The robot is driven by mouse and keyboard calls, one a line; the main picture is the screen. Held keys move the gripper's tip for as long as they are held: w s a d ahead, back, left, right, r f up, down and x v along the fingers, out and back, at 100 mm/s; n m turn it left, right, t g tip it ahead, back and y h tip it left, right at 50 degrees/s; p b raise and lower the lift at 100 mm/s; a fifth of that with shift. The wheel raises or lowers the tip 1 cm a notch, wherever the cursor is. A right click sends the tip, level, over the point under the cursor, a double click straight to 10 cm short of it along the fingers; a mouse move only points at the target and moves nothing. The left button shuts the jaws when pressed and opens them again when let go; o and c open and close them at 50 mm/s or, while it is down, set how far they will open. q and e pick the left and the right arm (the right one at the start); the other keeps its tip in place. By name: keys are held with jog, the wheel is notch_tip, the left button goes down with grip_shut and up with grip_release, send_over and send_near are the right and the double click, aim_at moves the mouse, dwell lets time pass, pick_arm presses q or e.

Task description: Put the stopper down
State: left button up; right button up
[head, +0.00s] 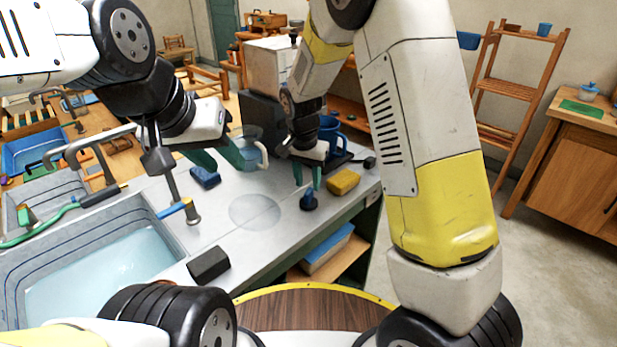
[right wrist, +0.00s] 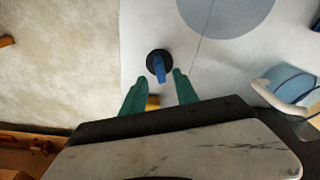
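The stopper (head: 309,200) has a dark round base and a blue handle. It stands upright on the grey counter (head: 285,235), near its right edge. In the right wrist view the stopper (right wrist: 158,64) is just beyond the fingertips, roughly between their lines, and looks clear of both. My right gripper (head: 305,178) is open and empty, with its green fingers apart behind the stopper; they also show in the right wrist view (right wrist: 158,82). My left gripper (head: 222,163) has its green fingers apart, near a clear jug, with nothing seen between them.
The clear jug (head: 262,155) with a pale handle stands beside my left gripper. A blue sponge (head: 205,177) and a yellow sponge (head: 344,181) lie on the counter. A dark block (head: 208,264) sits by the water-filled sink (head: 105,275). The counter around the pale disc (head: 255,210) is clear.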

aim_at(306, 195)
jog(key=s+d+r+n+t+y, duration=0.1)
jog(key=s+d+r+y, duration=0.1)
jog(key=s+d+r, duration=0.55)
jog(key=s+d+r+n+t+y, duration=0.15)
jog(key=s+r, duration=0.25)
jog(key=r, duration=0.7)
jog(key=s+d+r+n+t, duration=0.1)
jog(key=s+d, duration=0.1)
jog(key=s, duration=0.4)
jog(key=s+d+r+n+t, duration=0.1)
jog(key=s+d+r, duration=0.1)
jog(key=s, duration=0.4)
jog(key=shift+d, duration=0.75)
